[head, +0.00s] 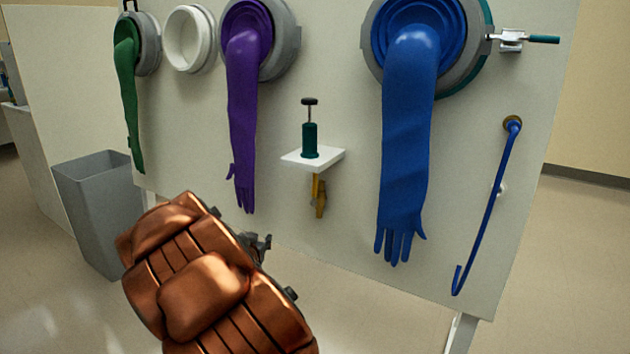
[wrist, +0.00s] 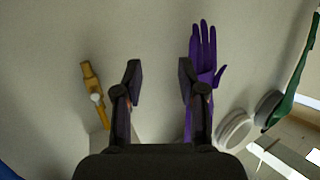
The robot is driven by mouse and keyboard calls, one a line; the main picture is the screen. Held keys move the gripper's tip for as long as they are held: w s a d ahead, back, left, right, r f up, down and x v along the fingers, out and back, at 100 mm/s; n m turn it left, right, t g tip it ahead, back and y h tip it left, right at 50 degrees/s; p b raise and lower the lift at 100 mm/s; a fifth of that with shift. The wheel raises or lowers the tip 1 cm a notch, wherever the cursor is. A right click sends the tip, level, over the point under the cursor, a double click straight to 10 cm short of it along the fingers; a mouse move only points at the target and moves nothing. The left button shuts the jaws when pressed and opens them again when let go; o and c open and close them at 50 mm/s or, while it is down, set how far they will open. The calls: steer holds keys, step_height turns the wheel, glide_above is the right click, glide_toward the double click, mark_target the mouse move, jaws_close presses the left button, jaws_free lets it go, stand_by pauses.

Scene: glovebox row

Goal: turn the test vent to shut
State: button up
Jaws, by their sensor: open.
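A yellow fitting (head: 320,198), which looks like the test vent, hangs below a small white shelf (head: 328,157) on the panel. In the wrist view the yellow fitting (wrist: 88,80) lies left of my fingers, apart from them, with a pale round knob on its side. I cannot tell its handle setting. A dark green hand pump (head: 310,138) stands upright on the shelf. My gripper (wrist: 159,75) is open and empty, its fingers pointing at the panel. In the head view my gripper (head: 260,243) is mostly hidden behind my copper-coloured arm, below and left of the fitting.
A purple glove (head: 243,120) hangs left of the shelf; its fingers show near my right finger in the wrist view. A blue glove (head: 405,140) and a blue hooked rod (head: 488,205) hang at right. A green glove (head: 128,90) and grey bin (head: 100,200) are at left.

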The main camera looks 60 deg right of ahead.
steer(key=s+d+r+m+h, duration=0.1)
steer(key=s+d+r+h, duration=0.25)
steer(key=d, duration=0.25)
steer(key=m+g+h, duration=0.1)
steer(key=g+h, duration=0.1)
steer(key=h, duration=0.4)
glide_toward(314, 184)
steer(key=s+x, duration=0.1)
steer(key=x, duration=0.2)
steer(key=shift+w+x, duration=0.15)
steer(key=shift+x, duration=1.15)
steer(key=shift+w+x, duration=0.2)
steer(key=shift+x, duration=1.1)
steer(key=shift+w+x, duration=0.15)
steer(key=shift+x, duration=1.2)
steer(key=shift+a+f, duration=0.1)
jaws_close()
